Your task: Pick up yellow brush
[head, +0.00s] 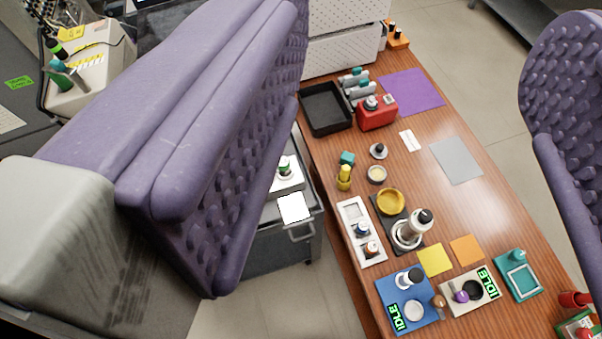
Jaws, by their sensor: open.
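A small yellow object (344,176), which looks like the yellow brush, stands near the left edge of the wooden table. Its bristles cannot be made out. My gripper (405,170) is open, with one purple studded finger large at the left and the other at the right edge. The table shows between the fingers. Nothing is held, and the brush is well beyond the fingers and apart from them.
A teal block (347,158) stands just behind the brush. A yellow bowl (390,202), a small round dish (377,174) and a white tray (352,211) are close by. A black tray (325,108) and red device (377,113) stand farther back.

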